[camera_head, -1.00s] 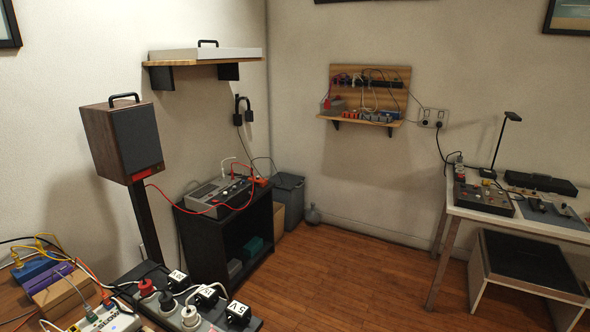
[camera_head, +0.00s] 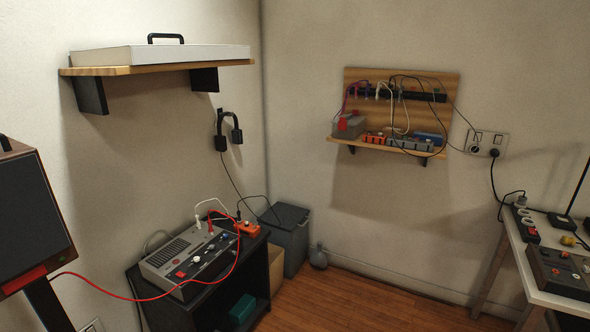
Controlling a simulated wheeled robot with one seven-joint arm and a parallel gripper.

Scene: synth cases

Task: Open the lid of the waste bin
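The waste bin (camera_head: 293,245) is a dark grey box in the far corner, behind the black cabinet. Its lid (camera_head: 286,216) lies flat on top and looks shut. The cabinet and a brown cardboard-like box hide part of its left side and front. My gripper is not in view.
A black cabinet (camera_head: 250,262) with a grey device (camera_head: 190,258) on top stands before the bin. A brown box (camera_head: 276,270) sits between them. A grey bottle (camera_head: 318,257) stands on the floor right of the bin. A red cable (camera_head: 118,297) hangs at left. Wooden floor (camera_head: 345,300) is free at centre.

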